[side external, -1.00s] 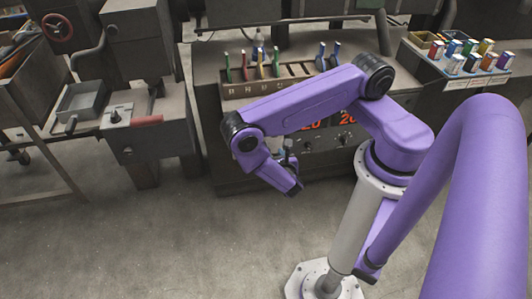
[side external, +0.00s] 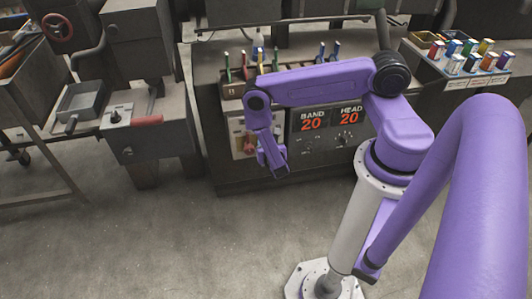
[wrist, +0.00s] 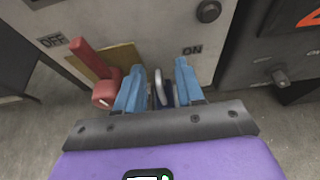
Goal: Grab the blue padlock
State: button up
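The blue padlock (wrist: 166,97) shows in the wrist view between my gripper's two fingers. Its silver shackle (wrist: 158,84) stands up toward the panel, and its dark blue body is partly hidden by the gripper. My gripper (wrist: 159,86) has light blue fingers set apart, one on each side of the padlock. Narrow gaps seem to show beside it, but I cannot tell whether a finger touches it. In the side view my gripper (side external: 274,168) points down in front of the machine's lower front. The padlock cannot be made out there.
A switch panel (wrist: 170,28) marked OFF and ON faces the gripper. A red lever (wrist: 95,68) sits close to the left finger, and a black knob (wrist: 208,11) is at the upper right. A dark display box (side external: 326,125) stands right of the gripper. The floor in front is clear.

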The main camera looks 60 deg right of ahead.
jog(key=shift+w+d+f, duration=0.1)
jog(key=shift+w+d, duration=0.05)
jog(key=shift+w, duration=0.05)
grip_shut()
